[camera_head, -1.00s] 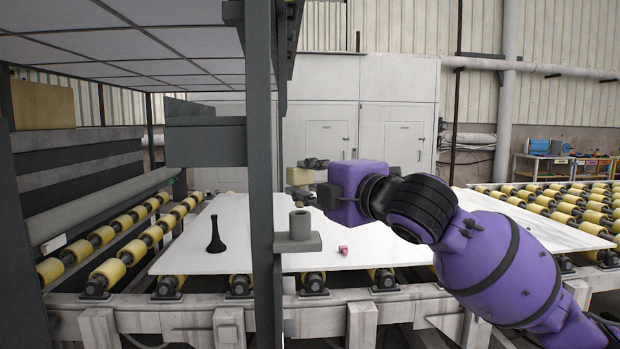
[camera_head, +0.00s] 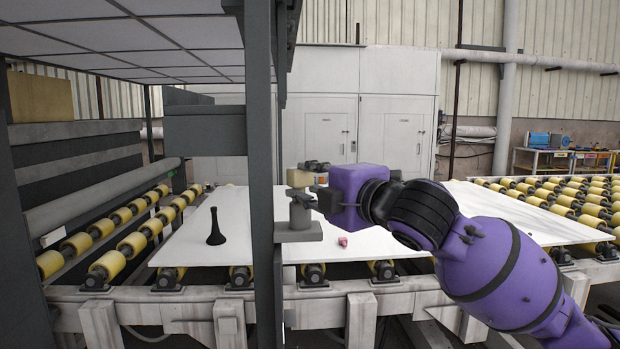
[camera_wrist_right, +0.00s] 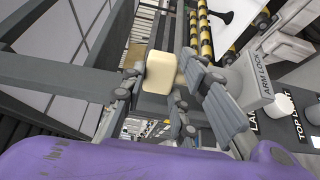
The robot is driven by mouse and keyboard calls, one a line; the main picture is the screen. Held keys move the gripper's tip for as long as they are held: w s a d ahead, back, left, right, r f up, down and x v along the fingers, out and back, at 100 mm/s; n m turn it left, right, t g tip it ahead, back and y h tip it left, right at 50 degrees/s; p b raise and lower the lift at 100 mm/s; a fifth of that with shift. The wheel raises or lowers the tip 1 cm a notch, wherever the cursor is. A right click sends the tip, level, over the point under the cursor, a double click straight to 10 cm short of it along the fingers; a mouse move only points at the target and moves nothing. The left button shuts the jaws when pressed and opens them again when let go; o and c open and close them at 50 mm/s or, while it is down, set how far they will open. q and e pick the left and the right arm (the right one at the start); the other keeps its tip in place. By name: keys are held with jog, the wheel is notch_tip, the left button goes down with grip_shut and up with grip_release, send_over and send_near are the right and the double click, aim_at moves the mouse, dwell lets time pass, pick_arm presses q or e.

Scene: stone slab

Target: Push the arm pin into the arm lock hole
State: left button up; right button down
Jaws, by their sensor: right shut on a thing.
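The arm pin (camera_head: 299,178) has a tan, blocky head, and its lower part is mostly hidden behind my gripper. My right gripper (camera_head: 311,191) is shut on it, directly above the upright grey socket of the arm lock hole (camera_head: 299,216) on the post. Pin and socket look lined up in the head view; I cannot tell whether the tip is inside. In the right wrist view the cream pin head (camera_wrist_right: 160,72) sits between the fingers, and a grey plate labelled "ARM LOCK" (camera_wrist_right: 262,78) is to the right. My left gripper is not in view.
A dark vertical post (camera_head: 261,150) stands just left of the socket. Behind is a white slab (camera_head: 385,225) on yellow rollers, with a black vase-shaped object (camera_head: 215,228) and a small pink object (camera_head: 342,241). A white knob (camera_wrist_right: 283,106) stands near the labels.

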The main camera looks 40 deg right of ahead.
jog(key=shift+f+b, duration=0.3)
jog(key=shift+f, duration=0.75)
jog(key=shift+f, duration=0.1)
jog(key=c, duration=1.6)
grip_release()
jog(key=o, duration=0.3)
jog(key=shift+f, duration=0.1)
jog(key=shift+s+a, duration=0.15)
jog(key=shift+s, duration=3.6)
